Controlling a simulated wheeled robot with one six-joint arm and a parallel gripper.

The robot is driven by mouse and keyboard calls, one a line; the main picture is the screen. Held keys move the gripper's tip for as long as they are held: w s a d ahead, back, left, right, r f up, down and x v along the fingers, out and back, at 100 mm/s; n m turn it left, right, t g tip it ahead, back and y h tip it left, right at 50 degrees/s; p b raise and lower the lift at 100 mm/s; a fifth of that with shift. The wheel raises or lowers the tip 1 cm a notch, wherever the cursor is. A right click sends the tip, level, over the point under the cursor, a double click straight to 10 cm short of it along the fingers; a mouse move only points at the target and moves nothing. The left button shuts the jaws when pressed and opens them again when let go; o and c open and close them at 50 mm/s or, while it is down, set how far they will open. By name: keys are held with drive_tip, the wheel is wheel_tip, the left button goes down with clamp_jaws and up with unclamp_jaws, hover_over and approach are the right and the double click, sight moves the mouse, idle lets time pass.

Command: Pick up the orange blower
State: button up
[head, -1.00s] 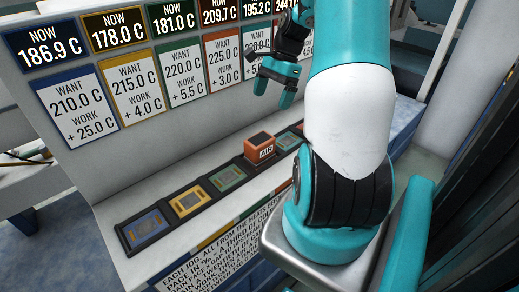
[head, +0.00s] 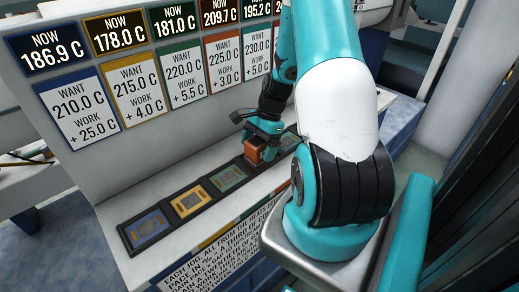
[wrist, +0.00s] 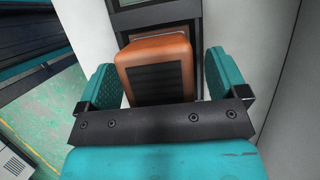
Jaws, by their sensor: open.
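The orange blower (head: 254,152) is a small boxy block standing on the dark strip of coloured slots, past the green slot. In the wrist view the blower (wrist: 157,52) has a dark ribbed panel on its upper face. My gripper (head: 262,140) is right over it in the head view and hides part of it. In the wrist view my gripper (wrist: 160,78) is open, with one teal finger on each side of the blower. A gap shows between the blower and each finger.
The dark strip holds blue (head: 149,226), yellow (head: 190,201) and green (head: 229,177) slots on the pale ledge. An upright panel of NOW and WANT temperature cards (head: 65,105) stands behind the ledge. A printed text sign (head: 215,252) is on the ledge's front.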

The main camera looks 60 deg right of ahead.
drive_tip(key=c, duration=1.6)
